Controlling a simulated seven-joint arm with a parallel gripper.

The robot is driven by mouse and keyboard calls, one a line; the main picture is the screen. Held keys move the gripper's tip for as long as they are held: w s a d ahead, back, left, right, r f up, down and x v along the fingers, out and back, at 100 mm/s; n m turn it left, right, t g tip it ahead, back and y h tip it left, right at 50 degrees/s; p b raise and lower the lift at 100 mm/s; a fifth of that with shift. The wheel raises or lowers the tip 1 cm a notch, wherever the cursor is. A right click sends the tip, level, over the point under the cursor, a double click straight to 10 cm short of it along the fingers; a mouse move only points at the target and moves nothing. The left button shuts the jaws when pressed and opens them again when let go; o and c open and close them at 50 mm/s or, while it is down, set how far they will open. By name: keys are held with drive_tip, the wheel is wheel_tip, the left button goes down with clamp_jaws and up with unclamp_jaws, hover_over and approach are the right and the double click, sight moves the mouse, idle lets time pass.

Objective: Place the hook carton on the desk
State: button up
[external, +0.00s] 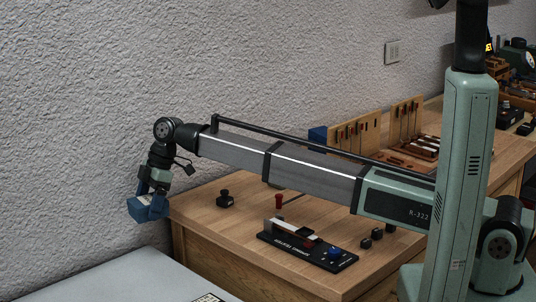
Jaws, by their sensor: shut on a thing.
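My gripper (151,192) is at the left, pointing down, with its jaws around a small blue carton (148,208). It holds the carton in the air, just off the left end of the wooden desk (190,211) in the picture and above the far edge of a grey surface. The carton's label is too small to read, so I cannot tell for sure that it is the hook carton. Another blue box (318,136) stands at the back of the desk beside the wooden racks.
On the desk are a black knob-topped piece (225,199), a red-topped piece (279,201), a black-based device (306,248) and several small dark blocks (371,238). Wooden racks (355,134) stand at the back. A grey surface (130,280) lies in front. The desk's left corner looks clear.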

sight(142, 217)
drive_tip(key=s+a+f+n, duration=0.2)
drive_tip(key=s+a+f, duration=0.2)
drive_tip(key=s+a, duration=0.15)
drive_tip(key=shift+g+h, duration=0.3)
drive_tip(key=shift+s+d+f, duration=0.15)
drive_tip(key=shift+f, duration=1.45)
drive_tip(key=shift+s+d+f, duration=0.1)
drive_tip(key=shift+f, duration=1.55)
drive_tip(key=shift+s+d+f, duration=0.15)
drive_tip(key=shift+f, duration=1.45)
drive_tip(key=shift+f, duration=0.15)
drive_tip(key=o, duration=1)
drive_tip(key=v, duration=1.2)
drive_tip(key=shift+r, duration=0.2)
